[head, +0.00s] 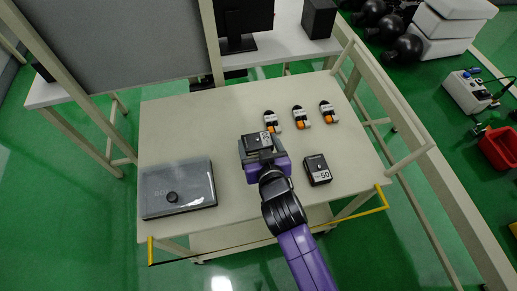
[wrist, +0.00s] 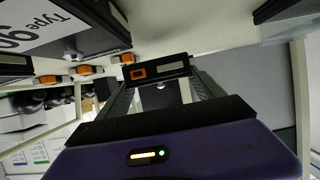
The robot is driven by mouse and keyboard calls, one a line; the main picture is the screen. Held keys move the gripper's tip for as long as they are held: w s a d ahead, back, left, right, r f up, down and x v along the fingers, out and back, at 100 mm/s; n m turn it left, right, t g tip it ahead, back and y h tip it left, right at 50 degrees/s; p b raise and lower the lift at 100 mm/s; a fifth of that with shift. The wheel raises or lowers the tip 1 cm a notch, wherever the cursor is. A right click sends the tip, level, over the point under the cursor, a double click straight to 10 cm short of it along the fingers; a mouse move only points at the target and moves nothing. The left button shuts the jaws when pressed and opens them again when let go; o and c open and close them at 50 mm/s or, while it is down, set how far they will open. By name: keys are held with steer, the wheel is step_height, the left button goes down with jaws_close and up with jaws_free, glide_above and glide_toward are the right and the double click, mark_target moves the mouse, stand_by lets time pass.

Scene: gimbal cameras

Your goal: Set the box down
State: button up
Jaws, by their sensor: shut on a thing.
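A black box (head: 257,140) with a pale label is between the jaws of my gripper (head: 262,149) in the head view. My gripper is shut on it, over the middle of the beige table (head: 215,125). In the wrist view the held box (wrist: 158,70) shows a dark face with an orange square and a grey label, between the two fingers. I cannot tell whether its underside touches the tabletop; the gripper and arm hide part of it.
A similar black box (head: 317,169) lies right of my gripper. Three small black-and-orange items (head: 301,117) stand behind it in a row. A dark flat case (head: 178,190) lies at the left. The tabletop is clear at back left and between the case and my gripper.

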steer(key=shift+f, duration=1.75)
steer(key=shift+f+b, duration=0.2)
steer(key=shift+b, duration=0.15)
steer(key=o, duration=1.5)
steer(key=shift+r, duration=0.1)
steer(key=shift+r+p, duration=0.15)
steer(key=shift+p, duration=0.15)
steer(key=shift+s+d, duration=0.1)
steer(key=shift+s, duration=0.25)
steer(key=v, duration=1.1)
steer(key=shift+s+r+b, duration=0.1)
steer(key=shift+r+b, duration=0.05)
steer(key=shift+b, duration=0.25)
